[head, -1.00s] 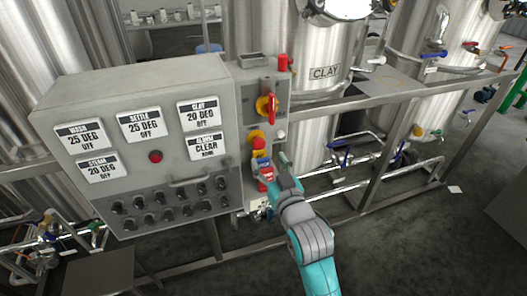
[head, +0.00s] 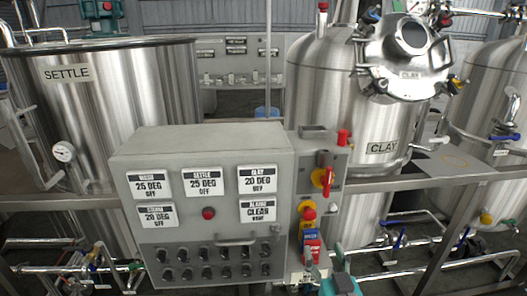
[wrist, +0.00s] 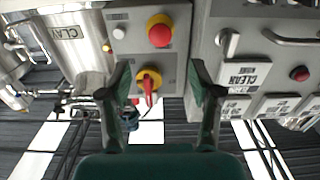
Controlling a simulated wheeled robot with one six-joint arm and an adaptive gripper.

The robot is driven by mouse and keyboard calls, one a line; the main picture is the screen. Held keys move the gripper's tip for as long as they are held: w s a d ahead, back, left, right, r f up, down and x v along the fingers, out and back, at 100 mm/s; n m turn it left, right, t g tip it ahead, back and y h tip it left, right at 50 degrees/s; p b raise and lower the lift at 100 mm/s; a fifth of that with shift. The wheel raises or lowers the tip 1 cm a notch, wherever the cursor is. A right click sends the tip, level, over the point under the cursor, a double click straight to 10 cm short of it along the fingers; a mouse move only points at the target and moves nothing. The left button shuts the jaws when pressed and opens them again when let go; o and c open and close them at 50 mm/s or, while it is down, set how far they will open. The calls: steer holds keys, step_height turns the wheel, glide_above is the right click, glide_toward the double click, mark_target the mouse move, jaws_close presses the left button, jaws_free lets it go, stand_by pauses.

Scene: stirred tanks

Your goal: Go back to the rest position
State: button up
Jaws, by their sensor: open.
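My gripper (head: 322,268) is at the bottom edge of the head view, just below the blue and red parts (head: 311,246) of the narrow switch panel. Only its tip end and a bit of teal show there. In the wrist view my gripper (wrist: 160,82) has its two dark green fingers spread wide, with nothing held between them. Beyond the fingers, that view shows the red rotary switch (wrist: 149,82) on its yellow disc and a red push button (wrist: 159,33) on a yellow ring. Whether the fingers touch the panel cannot be told.
The grey control box (head: 150,210) with white labels stands left of the switch panel. A SETTLE tank (head: 110,110) is behind it at left, and a CLAY tank (head: 320,80) at right. Pipes and steel frame rails (head: 440,250) run along the lower right.

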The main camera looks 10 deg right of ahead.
steer(key=s+f+g, duration=0.2)
steer(key=s+f, duration=1.2)
steer(key=s, duration=0.4)
steer(key=s+g, duration=0.1)
steer(key=s, duration=2.2)
steer(key=shift+f, duration=0.35)
